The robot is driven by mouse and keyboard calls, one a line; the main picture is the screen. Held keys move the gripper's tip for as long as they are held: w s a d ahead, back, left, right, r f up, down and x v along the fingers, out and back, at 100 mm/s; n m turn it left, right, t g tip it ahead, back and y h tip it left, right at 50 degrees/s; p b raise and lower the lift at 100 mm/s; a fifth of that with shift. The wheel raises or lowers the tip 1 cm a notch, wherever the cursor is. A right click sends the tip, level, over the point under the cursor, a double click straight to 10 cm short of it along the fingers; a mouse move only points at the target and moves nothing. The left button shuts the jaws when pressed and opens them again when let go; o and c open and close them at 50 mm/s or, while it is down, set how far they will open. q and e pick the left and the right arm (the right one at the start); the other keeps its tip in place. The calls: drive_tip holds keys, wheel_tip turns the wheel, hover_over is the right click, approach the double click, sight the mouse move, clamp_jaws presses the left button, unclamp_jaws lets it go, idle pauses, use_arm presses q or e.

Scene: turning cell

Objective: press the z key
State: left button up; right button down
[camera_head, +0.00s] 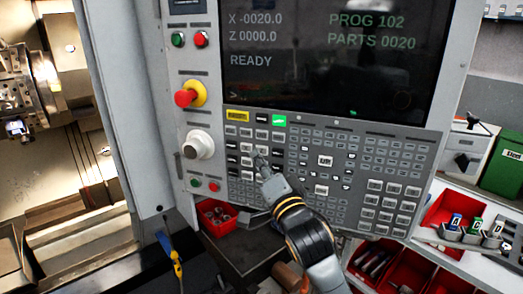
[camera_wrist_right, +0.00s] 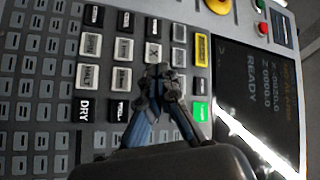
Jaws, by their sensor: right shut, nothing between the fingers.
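The control panel's grey keypad (camera_head: 300,165) sits below the dark screen (camera_head: 335,60), which reads READY. My right gripper (camera_head: 263,166) is shut and empty, its fingertips over the left key block. In the right wrist view the fingertips (camera_wrist_right: 160,84) cover the key place beside the key marked X (camera_wrist_right: 152,52). I cannot read a Z label on any key; it may be behind the fingertips. I cannot tell whether the tips touch a key. My left gripper is not in view.
A red emergency button (camera_head: 186,98) and a white knob (camera_head: 199,145) stand out left of the keys. A lit green key (camera_head: 279,120) is above the fingertips. Red bins (camera_head: 455,207) are at lower right, and a red tray (camera_head: 216,226) is below the panel.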

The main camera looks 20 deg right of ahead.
drive_tip(key=s+a, duration=0.3)
drive_tip(key=s, duration=0.1)
drive_tip(key=shift+a, duration=0.15)
idle(0.4)
idle(0.5)
